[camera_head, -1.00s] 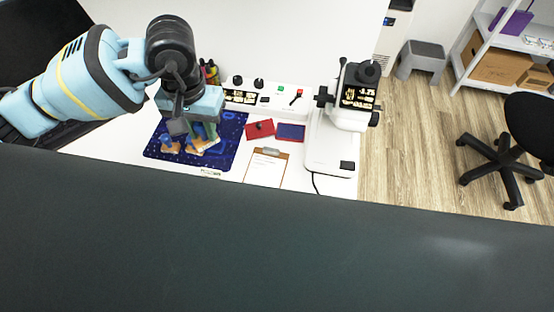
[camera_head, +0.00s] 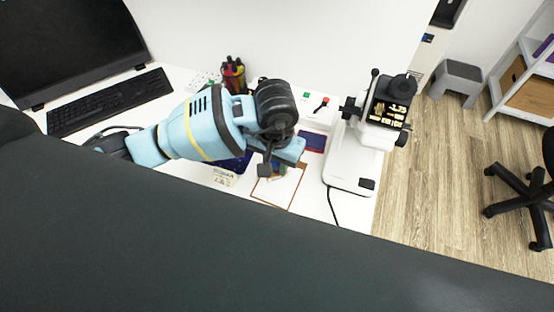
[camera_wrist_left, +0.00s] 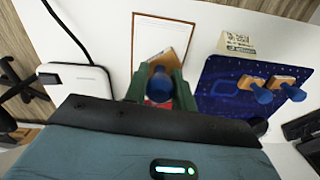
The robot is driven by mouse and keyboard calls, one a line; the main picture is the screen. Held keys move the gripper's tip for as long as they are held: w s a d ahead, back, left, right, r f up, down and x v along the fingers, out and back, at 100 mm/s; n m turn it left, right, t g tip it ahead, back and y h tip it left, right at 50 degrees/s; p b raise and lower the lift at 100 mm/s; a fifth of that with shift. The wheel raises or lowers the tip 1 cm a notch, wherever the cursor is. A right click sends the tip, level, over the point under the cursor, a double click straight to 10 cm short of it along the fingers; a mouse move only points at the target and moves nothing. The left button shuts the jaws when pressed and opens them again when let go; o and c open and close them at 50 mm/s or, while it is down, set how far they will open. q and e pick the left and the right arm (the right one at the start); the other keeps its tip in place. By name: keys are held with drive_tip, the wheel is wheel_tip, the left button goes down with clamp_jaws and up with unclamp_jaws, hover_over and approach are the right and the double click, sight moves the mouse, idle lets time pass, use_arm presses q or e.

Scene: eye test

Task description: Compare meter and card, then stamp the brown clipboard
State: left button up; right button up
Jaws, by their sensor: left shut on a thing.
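My left gripper (camera_head: 282,170) is over the upper part of the brown clipboard (camera_head: 262,193), which holds white paper. In the left wrist view its green fingers (camera_wrist_left: 157,88) are shut on a blue-handled stamp (camera_wrist_left: 157,86) with a wooden base. The stamp overlaps the clip end of the clipboard (camera_wrist_left: 188,45); I cannot tell whether it touches. The white meter (camera_head: 352,165) stands right of the clipboard, with a lit display (camera_head: 391,108) whose digits are too small to read surely. A printed card (camera_wrist_left: 237,43) lies beside the blue mat's edge. My right gripper is not in view.
The blue starry mat (camera_wrist_left: 222,88) carries two other stamps (camera_wrist_left: 258,90). A blue ink pad (camera_head: 312,141) lies behind the clipboard. A switch box (camera_head: 317,105) and pen holder (camera_head: 233,75) stand at the back. A keyboard (camera_head: 108,100) is at the left.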

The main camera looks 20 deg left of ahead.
sight(276, 176)
use_arm(q)
drive_tip(key=shift+f+b, duration=1)
drive_tip(key=shift+f, duration=1.75)
drive_tip(key=shift+f+b, duration=0.15)
drive_tip(key=shift+b, duration=0.15)
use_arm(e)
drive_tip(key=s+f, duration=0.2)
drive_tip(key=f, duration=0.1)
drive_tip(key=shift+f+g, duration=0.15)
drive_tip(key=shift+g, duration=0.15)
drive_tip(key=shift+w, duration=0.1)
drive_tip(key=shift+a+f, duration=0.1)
use_arm(q)
drive_tip(key=shift+f, duration=0.2)
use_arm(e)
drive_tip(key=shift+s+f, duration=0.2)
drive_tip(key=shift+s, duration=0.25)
use_arm(q)
drive_tip(key=shift+f+b, duration=0.3)
drive_tip(key=shift+f, duration=0.05)
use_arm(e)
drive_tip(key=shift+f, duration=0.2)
use_arm(q)
drive_tip(key=shift+f, duration=0.2)
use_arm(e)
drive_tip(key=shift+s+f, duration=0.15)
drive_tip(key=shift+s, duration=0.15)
